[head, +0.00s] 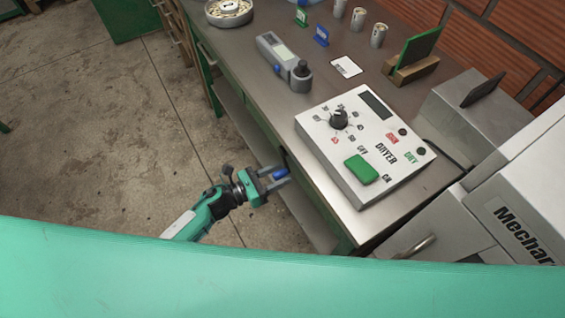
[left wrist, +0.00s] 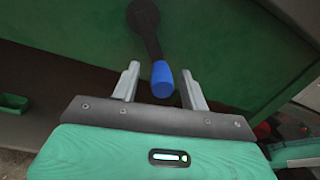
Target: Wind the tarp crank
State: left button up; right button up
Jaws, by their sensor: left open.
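The tarp crank shows in the left wrist view as a dark arm (left wrist: 146,30) on a green panel, with a blue handle (left wrist: 162,80) at its lower end. My right gripper is not in view.
The steel workbench (head: 268,103) carries a dryer control box (head: 376,137) with a dial and green switch, a grey handheld meter (head: 277,55), several cups and a bowl (head: 228,10). A grey machine (head: 520,215) stands at the right. The concrete floor (head: 100,120) at left is clear.

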pick_arm(q)
jog(key=shift+d, duration=0.2)
grip_shut()
jog(key=shift+s+d+r+n, duration=0.1)
jog(key=shift+r+n, duration=0.15)
jog(key=shift+n, duration=0.05)
